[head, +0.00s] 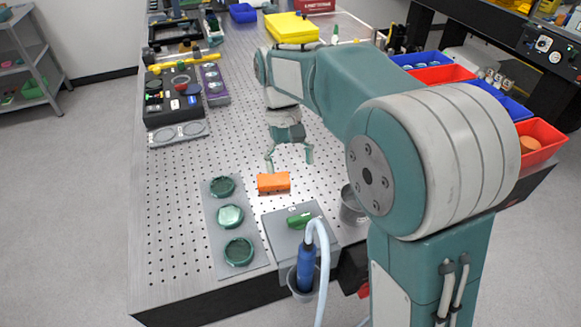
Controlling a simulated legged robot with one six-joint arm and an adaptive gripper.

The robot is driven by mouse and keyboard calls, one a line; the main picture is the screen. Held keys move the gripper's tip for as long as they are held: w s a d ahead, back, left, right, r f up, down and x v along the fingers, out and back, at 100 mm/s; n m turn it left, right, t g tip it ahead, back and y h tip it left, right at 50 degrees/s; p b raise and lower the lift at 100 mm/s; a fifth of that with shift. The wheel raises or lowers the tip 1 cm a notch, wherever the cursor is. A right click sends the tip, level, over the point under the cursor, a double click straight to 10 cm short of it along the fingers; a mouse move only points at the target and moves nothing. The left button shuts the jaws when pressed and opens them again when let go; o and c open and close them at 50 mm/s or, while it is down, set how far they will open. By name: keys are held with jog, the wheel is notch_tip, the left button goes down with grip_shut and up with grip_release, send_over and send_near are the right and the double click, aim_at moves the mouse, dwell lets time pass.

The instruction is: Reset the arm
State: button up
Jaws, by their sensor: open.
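My gripper (289,160) is open and empty. It hangs at the end of my arm and points down over the perforated table (165,235). An orange block (273,182) lies just in front of the fingertips, on the near side. The fingers appear apart from the block, though I cannot tell their exact height. My arm's large shoulder and links cover part of the table's right side.
A grey plate with several green round pieces (230,216) lies near left. Red and blue bins (541,137) line the right.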

jog(key=s+d+r+m+t, duration=0.1)
jog(key=s+d+t, duration=0.4)
jog(key=s, duration=0.3)
jog(key=s+d+r+m+t+y, duration=0.1)
jog(key=s+d+r+m+t, duration=0.1)
jog(key=s+d+t, duration=0.3)
jog(key=s+d, duration=0.2)
jog(key=s, duration=0.2)
jog(key=shift+s, duration=0.2)
jog(key=shift+d, duration=0.1)
dwell(0.7)
